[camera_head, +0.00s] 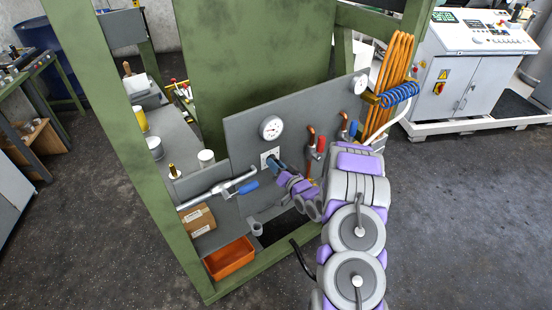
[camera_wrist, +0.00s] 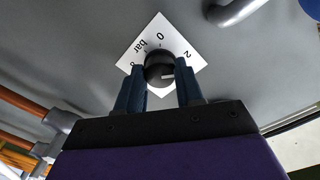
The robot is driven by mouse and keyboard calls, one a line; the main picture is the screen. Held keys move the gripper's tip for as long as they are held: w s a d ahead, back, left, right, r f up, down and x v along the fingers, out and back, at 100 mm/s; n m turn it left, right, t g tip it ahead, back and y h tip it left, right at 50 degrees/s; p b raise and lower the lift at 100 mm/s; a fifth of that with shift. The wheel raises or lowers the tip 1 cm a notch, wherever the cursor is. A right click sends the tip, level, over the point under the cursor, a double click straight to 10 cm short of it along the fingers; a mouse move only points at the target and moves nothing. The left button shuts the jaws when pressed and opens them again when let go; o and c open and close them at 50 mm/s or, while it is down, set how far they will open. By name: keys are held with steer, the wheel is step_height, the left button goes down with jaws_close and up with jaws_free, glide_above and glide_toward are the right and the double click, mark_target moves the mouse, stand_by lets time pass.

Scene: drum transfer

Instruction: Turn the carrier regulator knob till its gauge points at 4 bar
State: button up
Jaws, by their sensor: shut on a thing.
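The dark round regulator knob (camera_wrist: 157,66) sits on a white diamond-shaped plate (camera_wrist: 174,40) printed with "0", "2" and "bar", seen turned round in the wrist view. A pale mark on the knob points toward the right finger. My gripper (camera_wrist: 160,82) is shut on the knob, with one blue finger on each side. In the head view my gripper (camera_head: 279,168) reaches the white plate (camera_head: 266,157) on the grey panel, and the knob is hidden. A round white gauge (camera_head: 271,127) sits just above it; its needle is too small to read.
A second gauge (camera_head: 360,84) is at the panel's upper right. Copper pipes with a red valve handle (camera_head: 321,144) stand right of my gripper. A blue-handled pipe (camera_head: 248,187) is at lower left, above an orange bin (camera_head: 229,258). Green frame posts (camera_head: 110,120) flank the panel.

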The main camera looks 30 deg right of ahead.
steer(key=m+p, duration=0.4)
steer(key=m, duration=0.6)
steer(key=shift+d+r+p, duration=0.1)
steer(key=shift+d+p, duration=0.05)
steer(key=shift+p, duration=0.2)
steer(key=shift+m, duration=0.3)
steer(key=o, duration=0.7)
steer(key=shift+c, duration=0.2)
steer(key=o, duration=0.4)
steer(key=shift+d, duration=0.2)
steer(key=shift+a, duration=0.1)
